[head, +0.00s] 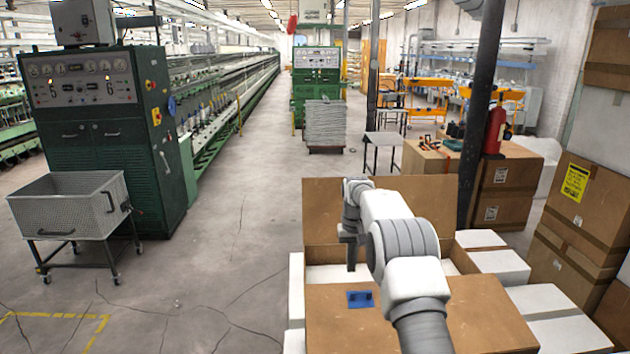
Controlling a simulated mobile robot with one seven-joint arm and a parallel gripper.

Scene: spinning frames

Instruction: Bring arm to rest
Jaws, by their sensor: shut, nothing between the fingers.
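My arm reaches forward from the bottom right of the head view, over an open cardboard box (318,215) with its flaps spread. My gripper (351,267) hangs at the arm's far end, pointing down, above or just inside the box opening. Its fingers look closed, with nothing seen in them. My arm hides part of the box's inside. A small blue object (361,299) lies on the box's near flap.
White boxes (480,240) flank the open box. A dark post (484,110) and stacked cartons (580,225) stand at the right. A wheeled wire cart (70,205) and green cabinet (100,110) stand at the left. The floor between is clear.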

